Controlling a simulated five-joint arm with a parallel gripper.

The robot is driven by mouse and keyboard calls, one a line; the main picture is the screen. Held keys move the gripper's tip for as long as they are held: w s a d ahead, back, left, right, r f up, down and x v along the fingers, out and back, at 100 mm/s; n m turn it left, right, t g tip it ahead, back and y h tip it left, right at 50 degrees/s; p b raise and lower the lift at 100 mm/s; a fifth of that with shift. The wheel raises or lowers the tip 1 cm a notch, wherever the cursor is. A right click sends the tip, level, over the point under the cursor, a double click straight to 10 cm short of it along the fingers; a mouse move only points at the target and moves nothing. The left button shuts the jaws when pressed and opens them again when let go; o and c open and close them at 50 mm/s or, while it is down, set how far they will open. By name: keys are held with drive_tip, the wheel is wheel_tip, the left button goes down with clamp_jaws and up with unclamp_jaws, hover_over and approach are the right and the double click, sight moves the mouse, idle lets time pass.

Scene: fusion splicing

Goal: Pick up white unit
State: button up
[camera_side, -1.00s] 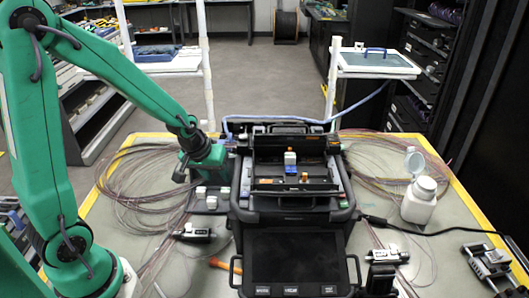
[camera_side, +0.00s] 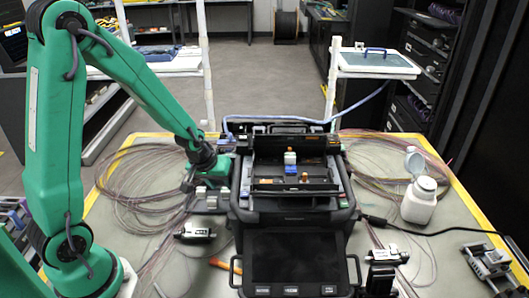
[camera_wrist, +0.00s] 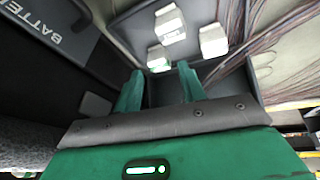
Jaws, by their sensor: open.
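Three small white units sit on a dark tray on the left side of the black splicer. In the wrist view one white unit (camera_wrist: 158,58) lies just beyond and between my fingertips; two others (camera_wrist: 170,25) (camera_wrist: 213,40) are farther off. In the side view the units (camera_side: 212,203) (camera_side: 224,193) show low beside the splicer, partly hidden by my gripper. My gripper (camera_side: 190,186) is low over the tray's far left part. Its two green fingers (camera_wrist: 160,72) are apart in the wrist view, with nothing held between them.
The black splicer (camera_side: 293,215) stands close to the right of my gripper. Coiled fibre (camera_side: 140,185) lies to the left. A black clamp (camera_side: 195,232) and an orange-handled tool (camera_side: 220,264) lie in front. A white bottle (camera_side: 420,203) stands at right.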

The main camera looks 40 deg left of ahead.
sight(226, 193)
drive_tip(key=shift+x, duration=1.45)
drive_tip(key=c, duration=0.8)
